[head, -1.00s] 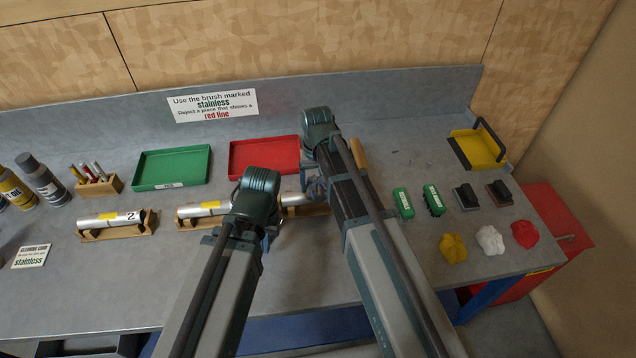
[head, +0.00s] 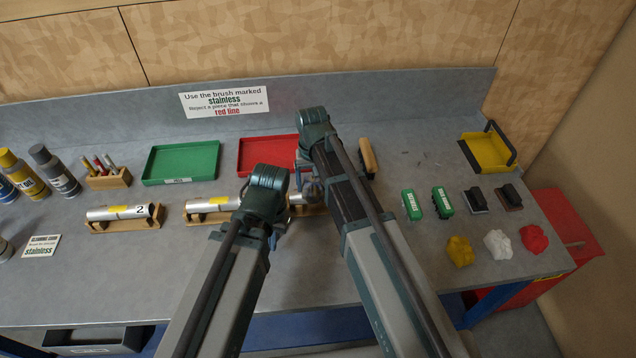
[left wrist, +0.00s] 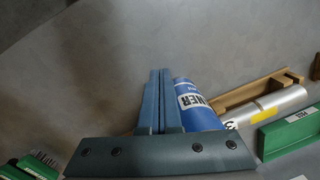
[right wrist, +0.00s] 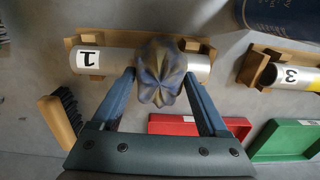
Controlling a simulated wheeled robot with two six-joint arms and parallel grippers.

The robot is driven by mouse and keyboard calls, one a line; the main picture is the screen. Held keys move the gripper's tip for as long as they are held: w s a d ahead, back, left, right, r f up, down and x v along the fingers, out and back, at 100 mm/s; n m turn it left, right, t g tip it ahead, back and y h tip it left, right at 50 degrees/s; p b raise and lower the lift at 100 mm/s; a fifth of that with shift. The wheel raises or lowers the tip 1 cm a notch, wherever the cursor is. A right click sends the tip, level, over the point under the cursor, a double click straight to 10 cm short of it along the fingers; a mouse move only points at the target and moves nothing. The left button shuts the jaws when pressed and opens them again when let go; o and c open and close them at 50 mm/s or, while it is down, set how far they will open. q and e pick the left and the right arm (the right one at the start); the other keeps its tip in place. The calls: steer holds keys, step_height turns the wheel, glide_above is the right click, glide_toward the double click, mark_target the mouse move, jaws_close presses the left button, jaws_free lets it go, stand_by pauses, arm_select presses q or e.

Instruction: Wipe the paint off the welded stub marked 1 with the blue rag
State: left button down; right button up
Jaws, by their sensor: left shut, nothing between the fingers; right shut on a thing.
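The stub marked 1 (right wrist: 115,61) is a silver tube lying in a wooden cradle (right wrist: 73,42). My right gripper (right wrist: 160,85) is shut on the bluish rag (right wrist: 160,72), which is crumpled and has yellowish smears. The rag lies over the middle of the stub and hides that part, so I cannot tell what paint is under it. In the head view the right gripper (head: 312,188) partly hides this stub (head: 297,198). My left gripper (left wrist: 160,75) is shut and empty, beside a blue can (left wrist: 197,105) labelled "NER".
The stub marked 3 (right wrist: 295,76) lies in its cradle beside stub 1. A wooden-handled brush (right wrist: 60,120) lies near stub 1. Red (right wrist: 185,124) and green (right wrist: 288,138) trays are close by. Yellow, white and red rags (head: 533,238) lie at right.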

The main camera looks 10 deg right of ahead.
steer(key=shift+a, duration=0.35)
steer(key=shift+a+r, duration=0.1)
steer(key=shift+a, duration=0.3)
steer(key=shift+d, duration=0.8)
steer(key=shift+d, duration=0.1)
